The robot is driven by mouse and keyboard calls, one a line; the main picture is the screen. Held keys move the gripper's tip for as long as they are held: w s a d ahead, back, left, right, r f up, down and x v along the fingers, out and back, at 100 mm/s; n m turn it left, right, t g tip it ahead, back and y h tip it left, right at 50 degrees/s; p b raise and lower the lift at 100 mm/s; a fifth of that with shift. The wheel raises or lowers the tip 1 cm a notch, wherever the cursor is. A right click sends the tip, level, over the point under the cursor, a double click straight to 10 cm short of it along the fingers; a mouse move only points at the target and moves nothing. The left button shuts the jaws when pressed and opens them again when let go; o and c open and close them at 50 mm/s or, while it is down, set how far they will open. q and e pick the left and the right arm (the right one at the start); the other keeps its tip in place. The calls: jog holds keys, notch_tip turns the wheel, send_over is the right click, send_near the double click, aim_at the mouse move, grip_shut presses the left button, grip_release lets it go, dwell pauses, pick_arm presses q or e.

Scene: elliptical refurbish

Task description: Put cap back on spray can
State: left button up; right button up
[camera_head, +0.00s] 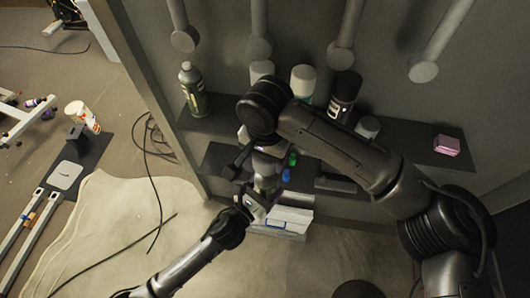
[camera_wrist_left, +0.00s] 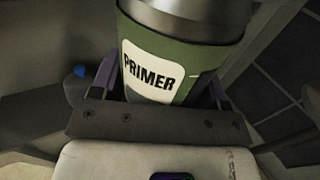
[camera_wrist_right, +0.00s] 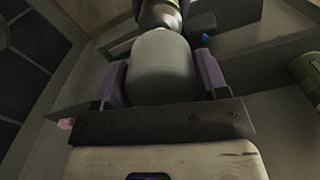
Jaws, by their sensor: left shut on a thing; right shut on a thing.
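My left gripper (camera_wrist_left: 160,90) is shut on a green spray can (camera_wrist_left: 180,55) with a white PRIMER label and a silver metal top. My right gripper (camera_wrist_right: 163,78) is shut on a plain grey cap (camera_wrist_right: 163,62). In the right wrist view, the can's metal top (camera_wrist_right: 160,16) shows just beyond the cap, roughly in line with it. I cannot tell whether cap and can touch. In the head view the can (camera_head: 267,184) is small between the two grippers, with my right arm above and my left arm below; the cap is hard to make out there.
The upper shelf (camera_head: 415,140) holds a green can (camera_head: 193,90), a green can with a pale top (camera_head: 302,81), a black can (camera_head: 344,95) and a pink block (camera_head: 446,145). Small green and blue items and a white box (camera_head: 288,221) are close to my grippers. Cables lie on the floor at left.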

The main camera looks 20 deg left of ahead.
jog(key=shift+f, duration=2.5)
jog(key=shift+f, duration=0.8)
dwell(0.6)
jog(key=o, duration=0.9)
jog(key=shift+o, duration=0.4)
jog(key=shift+r, duration=0.1)
jog(key=shift+r, duration=3.4)
